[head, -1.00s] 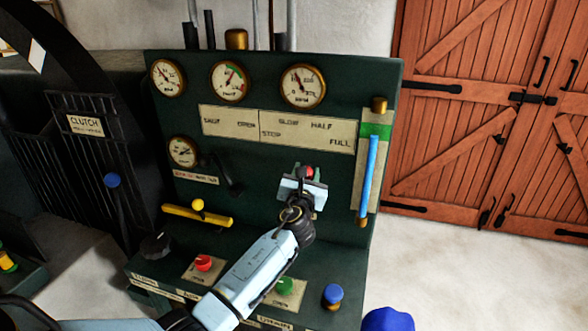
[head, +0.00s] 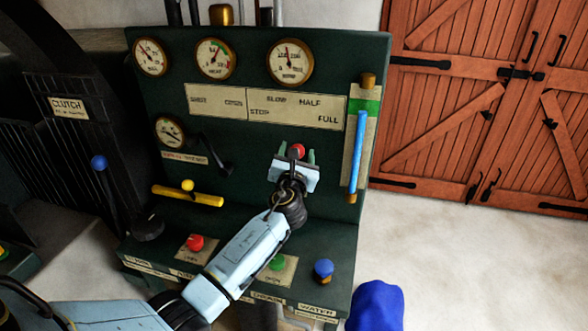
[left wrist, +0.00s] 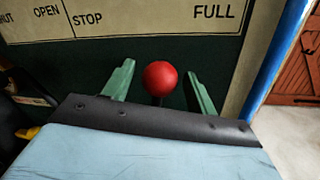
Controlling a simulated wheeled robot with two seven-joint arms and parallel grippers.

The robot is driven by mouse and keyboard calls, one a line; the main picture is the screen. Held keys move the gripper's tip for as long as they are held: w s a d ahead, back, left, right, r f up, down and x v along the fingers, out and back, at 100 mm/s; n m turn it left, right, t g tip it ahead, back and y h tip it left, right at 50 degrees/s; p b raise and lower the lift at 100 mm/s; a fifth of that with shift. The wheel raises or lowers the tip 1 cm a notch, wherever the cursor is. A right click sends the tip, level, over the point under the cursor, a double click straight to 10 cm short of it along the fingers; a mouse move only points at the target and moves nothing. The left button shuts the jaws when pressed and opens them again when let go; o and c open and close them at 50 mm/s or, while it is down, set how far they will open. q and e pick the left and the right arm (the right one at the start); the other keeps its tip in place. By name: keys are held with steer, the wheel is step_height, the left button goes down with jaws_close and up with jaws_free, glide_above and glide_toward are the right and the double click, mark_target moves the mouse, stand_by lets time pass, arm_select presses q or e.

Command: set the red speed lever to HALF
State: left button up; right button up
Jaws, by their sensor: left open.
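The red speed lever's ball knob (head: 298,151) stands in front of the dark green panel, below the plate (head: 297,107) lettered STOP, SLOW, HALF and FULL. In the left wrist view the red knob (left wrist: 160,79) sits between the two green fingers, with a visible gap on each side. My left gripper (head: 297,156) is open around the knob, and its fingers do not appear to touch it. Most of the lever's shaft is hidden behind the gripper, so its exact setting is hard to tell. My right gripper is not in view.
A blue-tube gauge (head: 357,150) stands right of the gripper. A black crank lever (head: 220,160) and yellow handle (head: 187,195) are to its left. Below are red (head: 195,243), green (head: 276,263) and blue (head: 323,269) knobs.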

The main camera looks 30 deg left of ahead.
arm_select(q)
steer(key=v, duration=1.2)
steer(key=shift+s+p, duration=0.2)
steer(key=shift+p, duration=0.2)
